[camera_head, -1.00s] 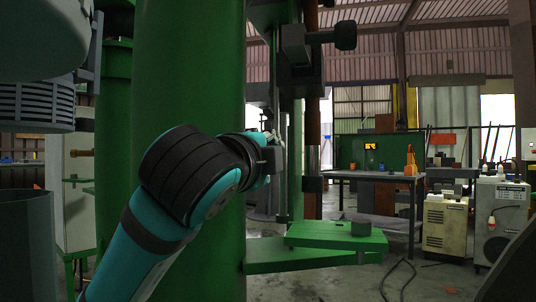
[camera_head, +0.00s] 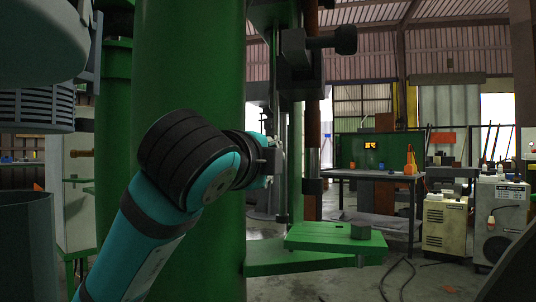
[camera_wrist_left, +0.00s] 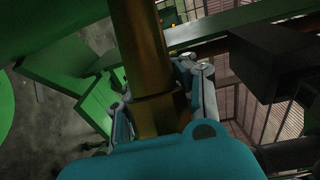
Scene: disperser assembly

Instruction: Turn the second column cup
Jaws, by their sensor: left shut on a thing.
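My left gripper (camera_head: 275,158) reaches in from the left in front of the large green column (camera_head: 190,60), beside upright rods. In the left wrist view my left gripper (camera_wrist_left: 160,98) has its fingers on both sides of a brown, brass-like cylinder and is shut on it. This cylinder, which I take for the second column cup (camera_wrist_left: 153,118), has a dark seam around it between the fingertips. A longer brown part continues above the seam. In the head view I cannot clearly tell the cup from the rods behind my gripper. My right gripper is not in view.
A green bracket plate (camera_head: 335,238) with a dark block on it juts out at the lower right of the column. A dark clamp with a knob (camera_head: 345,40) sits above. A workbench (camera_head: 375,176) and pale machines (camera_head: 446,222) stand farther back.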

